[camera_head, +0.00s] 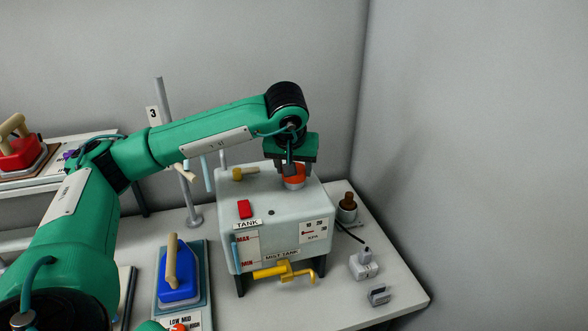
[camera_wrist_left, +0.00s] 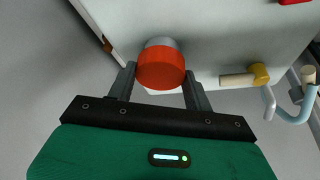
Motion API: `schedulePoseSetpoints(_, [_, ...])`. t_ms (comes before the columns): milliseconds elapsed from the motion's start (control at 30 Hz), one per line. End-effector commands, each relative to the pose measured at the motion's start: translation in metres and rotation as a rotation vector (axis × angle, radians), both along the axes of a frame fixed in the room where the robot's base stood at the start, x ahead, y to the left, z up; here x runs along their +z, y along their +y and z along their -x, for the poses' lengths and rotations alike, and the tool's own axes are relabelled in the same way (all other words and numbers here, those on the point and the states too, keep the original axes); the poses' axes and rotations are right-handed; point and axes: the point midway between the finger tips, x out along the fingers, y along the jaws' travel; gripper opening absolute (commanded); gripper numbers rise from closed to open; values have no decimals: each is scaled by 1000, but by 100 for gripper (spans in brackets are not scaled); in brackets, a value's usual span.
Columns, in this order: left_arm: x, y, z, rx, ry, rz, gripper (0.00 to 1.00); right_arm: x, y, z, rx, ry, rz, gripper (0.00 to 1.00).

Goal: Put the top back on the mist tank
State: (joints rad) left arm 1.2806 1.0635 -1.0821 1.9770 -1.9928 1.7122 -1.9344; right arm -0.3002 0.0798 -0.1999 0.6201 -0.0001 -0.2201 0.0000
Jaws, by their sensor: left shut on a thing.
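The mist tank (camera_head: 278,214) is a pale box on dark legs with "TANK" and "MIST TANK" labels and a yellow tap at its front. The orange-red top (camera_head: 294,182) is at the tank's upper right rear corner, under my left gripper (camera_head: 291,174). In the left wrist view the round red top (camera_wrist_left: 161,68) sits between the two fingers of my left gripper (camera_wrist_left: 160,82), over a grey neck (camera_wrist_left: 160,42) on the tank. The gripper is shut on the top. I cannot tell whether the top is fully seated. My right gripper is not in view.
A yellow valve with a wooden handle (camera_head: 245,173) and a red block (camera_head: 245,209) are on the tank's top. A blue iron (camera_head: 179,272) stands left on its pad. A socket block (camera_head: 363,264) and a brown-topped item (camera_head: 347,207) are to the right, near the wall.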

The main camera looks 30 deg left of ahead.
Motion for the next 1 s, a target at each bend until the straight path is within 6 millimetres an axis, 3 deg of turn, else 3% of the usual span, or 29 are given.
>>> schedulePoseSetpoints(267, [-1, 0, 0, -8, 1, 0, 26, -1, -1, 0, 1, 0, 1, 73])
schedulePoseSetpoints(700, [-2, 3, 0, -400, 0, 1, 26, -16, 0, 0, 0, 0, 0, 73])
schedulePoseSetpoints(1000, [-1, 3, 1, -452, 0, 0, 26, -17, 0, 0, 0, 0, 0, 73])
